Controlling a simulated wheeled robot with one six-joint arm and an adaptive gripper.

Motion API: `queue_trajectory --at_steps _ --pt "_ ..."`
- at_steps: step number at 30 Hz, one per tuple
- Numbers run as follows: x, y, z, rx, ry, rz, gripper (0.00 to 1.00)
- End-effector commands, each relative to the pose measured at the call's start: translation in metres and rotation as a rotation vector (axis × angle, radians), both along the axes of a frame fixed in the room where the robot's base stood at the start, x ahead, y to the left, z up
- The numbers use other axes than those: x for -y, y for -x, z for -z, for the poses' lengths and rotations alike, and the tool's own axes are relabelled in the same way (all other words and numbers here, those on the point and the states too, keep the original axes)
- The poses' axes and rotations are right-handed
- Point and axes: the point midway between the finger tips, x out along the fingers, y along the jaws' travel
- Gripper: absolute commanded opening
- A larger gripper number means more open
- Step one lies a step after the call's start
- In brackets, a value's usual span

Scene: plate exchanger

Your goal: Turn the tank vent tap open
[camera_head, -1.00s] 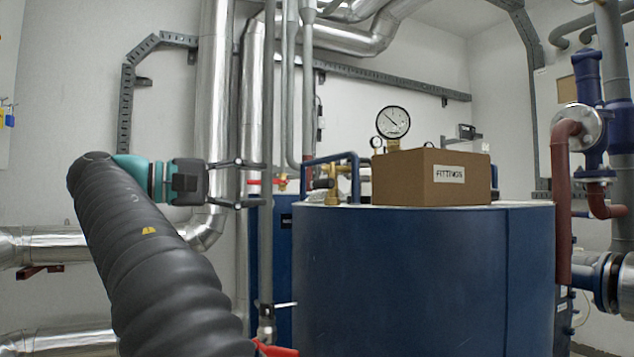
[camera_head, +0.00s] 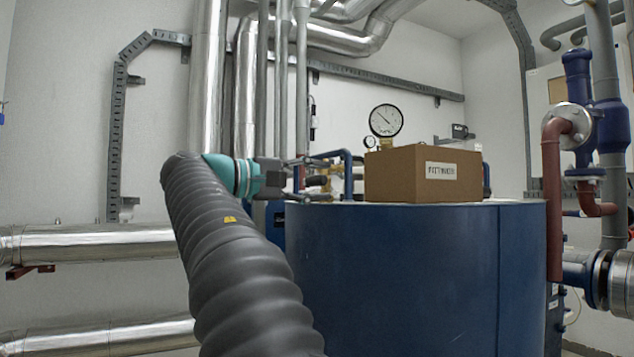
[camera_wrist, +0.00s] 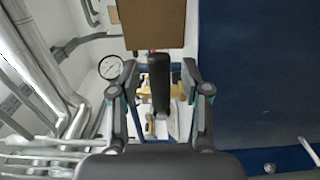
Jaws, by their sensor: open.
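The tank vent tap stands at the left edge of the top of the blue tank (camera_head: 395,275), partly hidden by my gripper in the head view. In the wrist view its black handle (camera_wrist: 160,88) lies between my fingers, with brass fittings (camera_wrist: 150,125) behind it. My gripper (camera_head: 325,178) is open at the tap. In the wrist view my gripper (camera_wrist: 159,72) has one finger on each side of the handle, with a gap visible on both sides. Whether the handle touches anything in depth cannot be told.
A cardboard box (camera_head: 420,175) sits on the tank close to the right of the tap. A blue pipe bend (camera_head: 347,160) rises beside the tap, and a round gauge (camera_head: 386,120) stands behind. Silver pipes (camera_head: 95,243) run at the left.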

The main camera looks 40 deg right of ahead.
Motion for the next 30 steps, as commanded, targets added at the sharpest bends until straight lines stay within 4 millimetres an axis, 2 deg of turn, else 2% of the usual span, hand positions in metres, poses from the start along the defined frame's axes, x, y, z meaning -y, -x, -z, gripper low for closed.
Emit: queue_trajectory --at_steps 10,15,16,25,30 --pt "0.004 0.001 0.0 0.0 0.0 -0.001 0.47" --pt "0.004 0.001 0.0 0.0 0.0 0.0 0.04" --pt "0.004 0.001 0.0 0.0 0.0 0.0 0.0" --pt "0.004 0.002 0.0 -0.004 -0.001 0.0 0.0" --pt "0.003 0.014 -0.003 -0.035 -0.008 0.0 0.0"
